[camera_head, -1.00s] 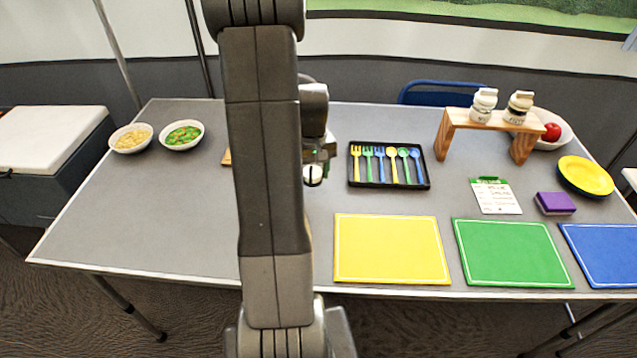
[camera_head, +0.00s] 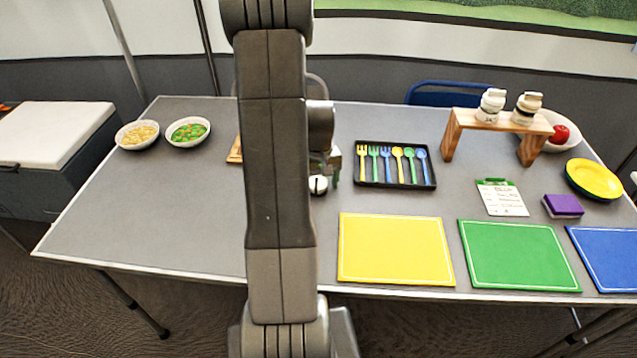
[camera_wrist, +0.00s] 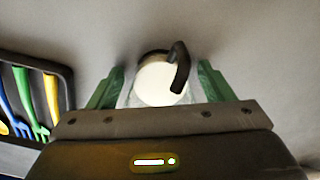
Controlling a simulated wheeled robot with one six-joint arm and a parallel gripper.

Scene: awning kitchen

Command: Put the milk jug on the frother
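The milk jug, with a round white top and a dark curved handle, sits between the fingers in the wrist view (camera_wrist: 162,84). In the head view it shows just right of my arm (camera_head: 318,185). My gripper (camera_wrist: 160,85) has green fingers on either side of the jug, with narrow gaps that suggest it is open around it. In the head view my gripper (camera_head: 331,165) is mostly hidden by my arm. I cannot make out the frother; my arm covers part of the table.
Right of the jug is a black cutlery tray (camera_head: 395,185). Yellow (camera_head: 395,250), green (camera_head: 518,255) and blue (camera_head: 605,258) mats lie in front. A wooden stand (camera_head: 495,125) holds two jars. Two bowls (camera_head: 137,135) (camera_head: 187,132) stand back left. The front left table is clear.

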